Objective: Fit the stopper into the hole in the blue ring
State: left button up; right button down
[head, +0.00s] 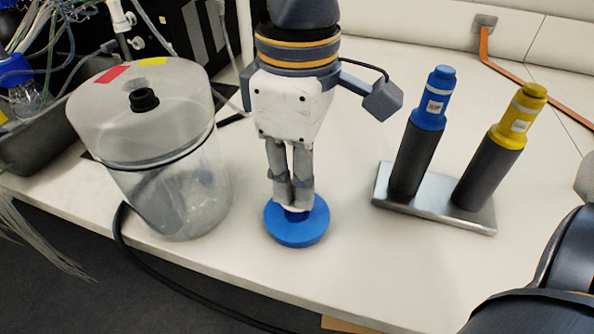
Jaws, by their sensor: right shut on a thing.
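The blue ring (297,233) lies flat on the white bench near its front edge, in the middle of the head view. My right gripper (293,196) points down over it, with its fingertips at the ring's hole. It is shut on the stopper (296,214), of which only a small pale part shows under the fingertips. The fingers hide the rest of the stopper and most of the hole. I cannot tell whether the stopper is inside the hole or just above it. My left gripper is out of view.
A clear lidded jar (180,195) stands left of the ring. A metal stand (430,205) at right holds a blue-topped pipette-like tool (437,98) and a yellow-topped one (518,118). A black cable (150,262) runs along the front edge. The bench between ring and stand is clear.

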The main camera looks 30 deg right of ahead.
jog(key=shift+f, duration=1.4)
jog(key=c, duration=1.5)
grip_release()
jog(key=shift+c, duration=0.2)
notch_tip(320, 180, up, 12)
jog(key=shift+s+f, duration=0.1)
